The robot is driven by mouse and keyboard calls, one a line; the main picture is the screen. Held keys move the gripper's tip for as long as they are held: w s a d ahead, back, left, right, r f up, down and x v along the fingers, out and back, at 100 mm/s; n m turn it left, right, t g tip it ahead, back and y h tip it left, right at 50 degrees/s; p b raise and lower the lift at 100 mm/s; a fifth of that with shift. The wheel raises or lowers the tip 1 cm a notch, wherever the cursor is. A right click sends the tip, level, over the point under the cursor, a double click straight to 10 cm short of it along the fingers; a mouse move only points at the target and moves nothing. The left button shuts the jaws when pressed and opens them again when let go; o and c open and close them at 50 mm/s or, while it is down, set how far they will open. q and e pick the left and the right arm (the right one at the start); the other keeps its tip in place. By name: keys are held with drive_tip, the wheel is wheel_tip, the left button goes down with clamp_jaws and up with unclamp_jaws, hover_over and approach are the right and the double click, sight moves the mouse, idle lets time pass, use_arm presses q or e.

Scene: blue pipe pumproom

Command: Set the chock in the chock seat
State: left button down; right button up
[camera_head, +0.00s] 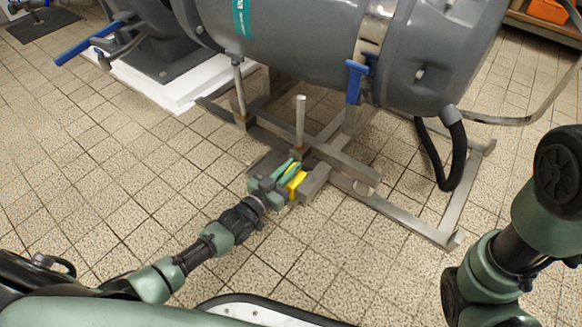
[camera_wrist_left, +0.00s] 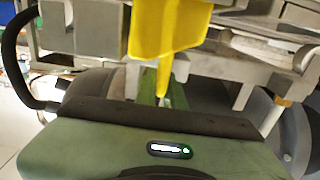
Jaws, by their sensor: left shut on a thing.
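The yellow chock (camera_head: 297,184) is at my left gripper (camera_head: 284,174), low beside the grey metal frame under the tank. The gripper is shut on it. In the left wrist view the chock (camera_wrist_left: 170,28) is a yellow piece at the top middle, in front of grey metal parts, and a green finger shows below it. A grey block-like part (camera_head: 315,181) of the frame is close to the right of the chock. I cannot tell for sure which part is the chock seat, or whether the chock touches it. My right gripper is out of view.
A grey tank (camera_head: 290,40) hangs over the metal frame (camera_head: 375,201). A blue valve handle (camera_head: 354,82) and a black hose (camera_head: 457,157) hang close by. A white plinth (camera_head: 160,85) is at back left. The tiled floor in front is clear.

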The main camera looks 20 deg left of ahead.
use_arm(q)
drive_tip(key=shift+r, duration=0.1)
drive_tip(key=c, duration=1.4)
unclamp_jaws()
drive_tip(key=shift+c, duration=0.2)
drive_tip(key=shift+s, duration=0.1)
drive_tip(key=shift+s+a+p, duration=0.15)
drive_tip(key=shift+s+p, duration=0.15)
drive_tip(key=shift+p, duration=0.1)
drive_tip(key=p+v, duration=0.4)
drive_tip(key=v, duration=0.3)
